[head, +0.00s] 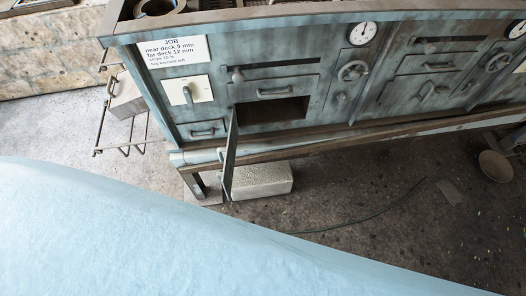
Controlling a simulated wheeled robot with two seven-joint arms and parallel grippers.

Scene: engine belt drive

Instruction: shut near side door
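An open door panel (230,158) stands out edge-on from the grey-blue metal cabinet (200,112), at the left side of a dark rectangular opening (272,110). The panel swings out toward me and its lower end reaches past the cabinet's front ledge. A closed drawer front with a handle (274,92) sits just above the opening. Neither of my grippers shows in the head view, so their state is hidden.
A pale block (262,180) lies on the floor beside the open door. A wire rack (124,148) juts from the cabinet's left end. A cable (375,214) and a round bowl-like item (495,166) lie on the floor at right. Other cabinet fronts and gauges (363,33) continue right.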

